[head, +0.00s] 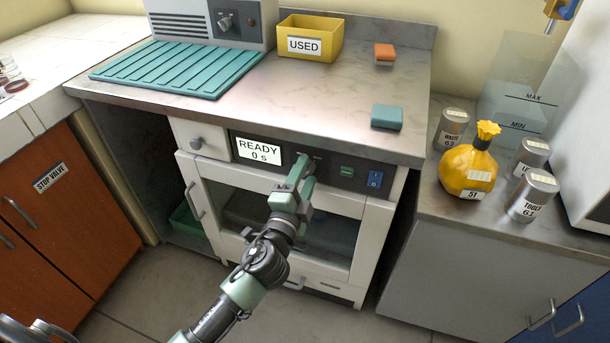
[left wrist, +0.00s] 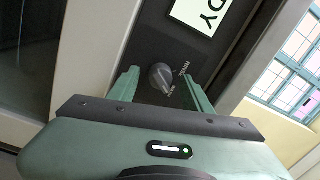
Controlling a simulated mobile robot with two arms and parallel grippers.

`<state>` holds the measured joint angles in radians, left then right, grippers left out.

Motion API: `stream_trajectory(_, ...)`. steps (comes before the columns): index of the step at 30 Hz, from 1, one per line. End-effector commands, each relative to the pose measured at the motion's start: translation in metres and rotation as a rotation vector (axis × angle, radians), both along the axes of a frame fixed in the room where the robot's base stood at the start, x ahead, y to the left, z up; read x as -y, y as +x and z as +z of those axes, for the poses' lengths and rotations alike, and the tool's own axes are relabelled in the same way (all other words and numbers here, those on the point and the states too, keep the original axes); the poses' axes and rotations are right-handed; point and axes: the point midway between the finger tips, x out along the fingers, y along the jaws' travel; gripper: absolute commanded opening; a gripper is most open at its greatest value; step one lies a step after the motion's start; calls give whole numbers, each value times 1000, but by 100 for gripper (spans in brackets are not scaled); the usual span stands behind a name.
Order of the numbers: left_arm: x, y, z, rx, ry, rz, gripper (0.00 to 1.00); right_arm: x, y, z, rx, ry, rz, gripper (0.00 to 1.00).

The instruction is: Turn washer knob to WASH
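The washer's dark control panel (head: 325,166) is on the front under the metal counter, with a white display (head: 259,151) reading READY 0 s. The washer knob (left wrist: 160,77) is a round grey knob on the panel beside the display (left wrist: 205,12). Small labels sit beside it, too blurred to read surely. My left gripper (head: 300,170) is at the panel and hides most of the knob in the head view. In the left wrist view its two fingers (left wrist: 160,86) are open on either side of the knob, with gaps. My right gripper is not in view.
A blue switch (head: 375,180) and a small green button (head: 347,171) are right of my gripper. A white-framed glass door (head: 350,203) is below the panel. The counter above holds a yellow USED bin (head: 310,37) and a teal block (head: 387,117).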

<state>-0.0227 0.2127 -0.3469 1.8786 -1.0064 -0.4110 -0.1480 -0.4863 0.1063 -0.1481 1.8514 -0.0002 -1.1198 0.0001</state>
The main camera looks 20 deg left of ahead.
Motion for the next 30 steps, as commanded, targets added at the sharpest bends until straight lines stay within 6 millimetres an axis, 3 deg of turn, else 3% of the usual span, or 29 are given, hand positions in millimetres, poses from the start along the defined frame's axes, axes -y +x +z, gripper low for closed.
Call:
stream_trajectory(5,0,-6,-2,-2,-1,-1,49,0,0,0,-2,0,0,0)
stream_trajectory(11,0,-38,-4,-3,-2,-1,49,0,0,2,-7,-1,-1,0)
stream_trajectory(18,-1,-71,-5,-1,-1,1,49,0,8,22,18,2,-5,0)
stream_trajectory(30,-1,-78,-4,0,0,0,49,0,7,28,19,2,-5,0)
